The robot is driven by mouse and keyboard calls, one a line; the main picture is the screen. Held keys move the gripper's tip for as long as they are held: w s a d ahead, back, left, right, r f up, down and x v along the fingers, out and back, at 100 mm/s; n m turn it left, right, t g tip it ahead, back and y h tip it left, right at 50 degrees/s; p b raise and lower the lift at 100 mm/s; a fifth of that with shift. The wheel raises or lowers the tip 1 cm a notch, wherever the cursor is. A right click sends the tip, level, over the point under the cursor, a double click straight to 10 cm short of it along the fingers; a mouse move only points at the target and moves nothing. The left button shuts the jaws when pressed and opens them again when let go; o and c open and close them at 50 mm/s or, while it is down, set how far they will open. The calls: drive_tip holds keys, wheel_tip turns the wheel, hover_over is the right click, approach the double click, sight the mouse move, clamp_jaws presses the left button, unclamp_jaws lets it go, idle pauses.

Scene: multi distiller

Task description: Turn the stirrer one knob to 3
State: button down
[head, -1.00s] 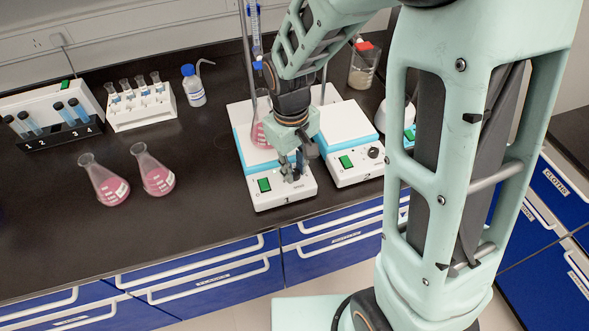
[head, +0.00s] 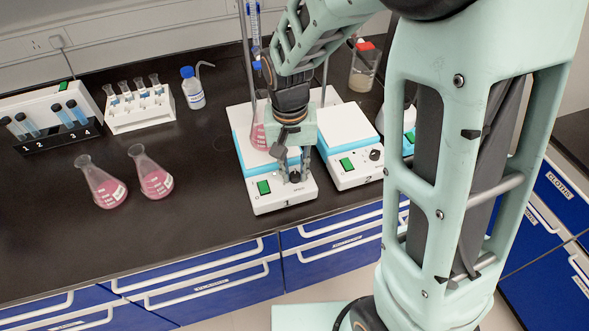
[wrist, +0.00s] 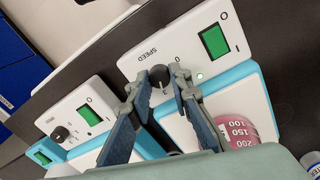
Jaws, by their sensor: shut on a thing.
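My gripper (head: 294,171) points down over this front panel. In the wrist view my gripper (wrist: 161,84) has one finger on each side of the knob and is shut on it. "SPEED" and a "0" are printed beside the knob; its pointer setting cannot be read.
The second stirrer (head: 345,172) stands close on the right. A flask of pink liquid (head: 259,134) stands on stirrer one behind my gripper. Two pink flasks (head: 103,188) (head: 155,178), tube racks (head: 144,113) and a blue-capped bottle (head: 193,92) stand left; the front-left counter is clear.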

sight(292, 175)
idle(0.5)
drive_tip(key=c, duration=1.8)
unclamp_jaws()
drive_tip(key=shift+o, duration=0.2)
wheel_tip(292, 175, up, 12)
drive_tip(key=shift+a, duration=0.25)
